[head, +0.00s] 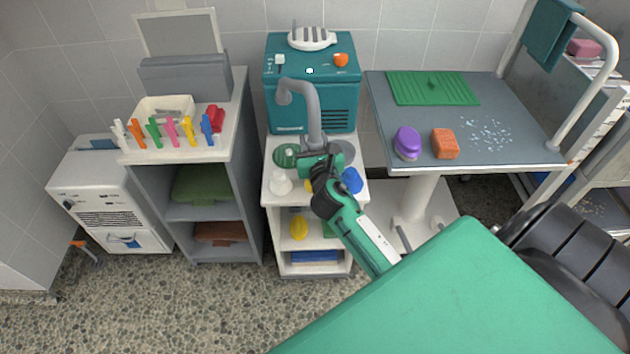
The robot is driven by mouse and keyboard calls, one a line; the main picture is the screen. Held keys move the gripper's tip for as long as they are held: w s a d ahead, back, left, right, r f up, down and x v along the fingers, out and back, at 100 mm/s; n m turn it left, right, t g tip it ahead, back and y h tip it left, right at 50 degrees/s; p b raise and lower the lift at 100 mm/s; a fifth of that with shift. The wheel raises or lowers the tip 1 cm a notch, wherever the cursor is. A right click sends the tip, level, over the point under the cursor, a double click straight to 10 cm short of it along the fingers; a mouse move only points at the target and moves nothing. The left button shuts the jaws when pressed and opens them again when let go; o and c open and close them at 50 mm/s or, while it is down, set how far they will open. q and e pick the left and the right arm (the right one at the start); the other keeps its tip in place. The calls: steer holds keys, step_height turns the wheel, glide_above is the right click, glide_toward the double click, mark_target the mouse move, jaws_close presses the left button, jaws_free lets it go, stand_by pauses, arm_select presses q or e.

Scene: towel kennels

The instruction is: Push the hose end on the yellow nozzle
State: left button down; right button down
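A grey hose (314,115) arches from the front of the teal dryer (345,92) and comes down to the white cart top. My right gripper (318,163) is at the lower end of the hose and appears shut around it; the fingertips and the hose mouth are hard to see. A little of the yellow nozzle (309,186) shows just below my gripper, mostly hidden by it. Whether hose and nozzle touch cannot be told. A white nozzle (280,183) stands to the left and a blue nozzle (352,180) to the right. My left gripper is not in view.
A yellow object (299,228) sits on the cart's lower shelf. A grey table (465,150) on the right holds a purple brush (407,141), an orange block (445,143) and a green mat (432,88). A shelf unit (190,155) with colored clips stands left.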

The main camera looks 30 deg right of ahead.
steer(key=shift+f+b, duration=0.3)
steer(key=shift+f, duration=0.25)
stand_by(1.2)
